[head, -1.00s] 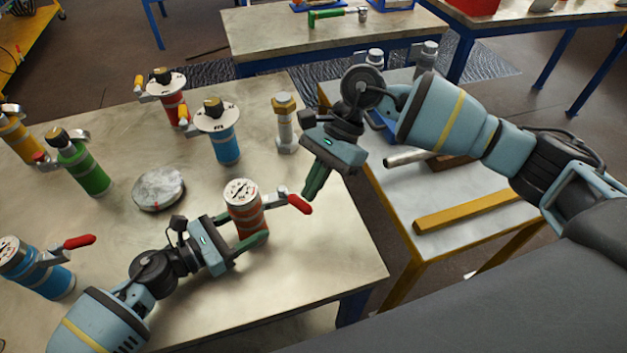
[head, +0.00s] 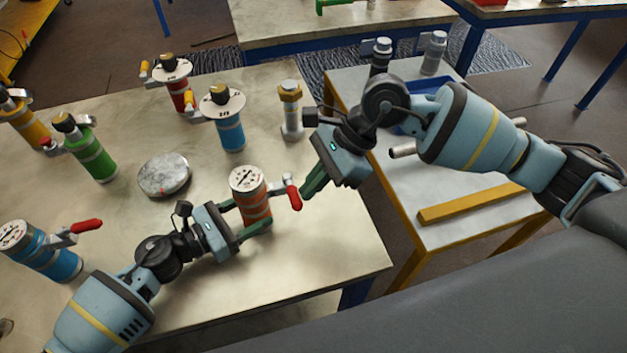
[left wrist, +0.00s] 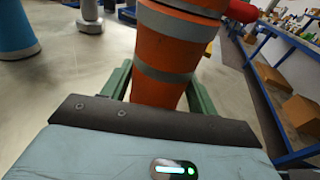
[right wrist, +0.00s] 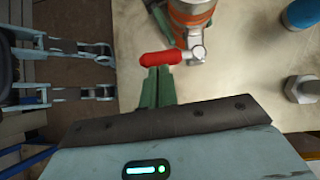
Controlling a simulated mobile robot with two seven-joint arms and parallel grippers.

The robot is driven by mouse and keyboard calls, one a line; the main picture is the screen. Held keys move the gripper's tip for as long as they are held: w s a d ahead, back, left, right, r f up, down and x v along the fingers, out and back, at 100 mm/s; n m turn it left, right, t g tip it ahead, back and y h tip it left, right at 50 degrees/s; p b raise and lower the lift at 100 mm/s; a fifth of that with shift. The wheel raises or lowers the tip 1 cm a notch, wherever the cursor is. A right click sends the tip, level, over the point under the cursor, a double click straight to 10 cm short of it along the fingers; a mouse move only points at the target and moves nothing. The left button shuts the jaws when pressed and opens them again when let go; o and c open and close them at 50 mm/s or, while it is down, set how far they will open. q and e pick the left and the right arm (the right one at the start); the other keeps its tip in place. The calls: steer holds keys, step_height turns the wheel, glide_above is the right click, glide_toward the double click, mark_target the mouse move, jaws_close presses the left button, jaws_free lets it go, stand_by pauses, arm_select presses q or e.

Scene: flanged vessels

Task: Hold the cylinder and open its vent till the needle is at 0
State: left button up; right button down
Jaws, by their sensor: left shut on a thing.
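The orange cylinder (head: 255,206) with grey bands stands upright on the near table. Its white gauge (head: 246,179) faces up; the needle is too small to read. My left gripper (head: 254,220) is shut around its body, one green finger on each side, as the left wrist view (left wrist: 165,85) shows. The vent's red lever (head: 294,197) sticks out on the cylinder's right side. My right gripper (head: 307,190) has its fingers together, empty, with the tips right at the lever. In the right wrist view the tips (right wrist: 157,74) meet the red lever (right wrist: 160,58); contact is unclear.
A blue cylinder with a red lever (head: 42,255) stands at left. Green (head: 92,157), blue (head: 230,132) and red (head: 175,95) cylinders stand behind. A round grey disc (head: 164,175) and a bolt-like post (head: 291,112) are nearby. A side table (head: 450,190) holds a yellow bar.

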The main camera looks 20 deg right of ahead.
steer(key=shift+w, duration=0.1)
stand_by(0.5)
steer(key=shift+w+d, duration=0.2)
steer(key=shift+w, duration=0.45)
steer(key=s+d+f+v, duration=0.1)
steer(key=d+v, duration=0.1)
steer(key=v, duration=1.1)
steer(key=shift+w+f, duration=0.2)
stand_by(1.7)
arm_select(q)
steer(key=o, duration=1)
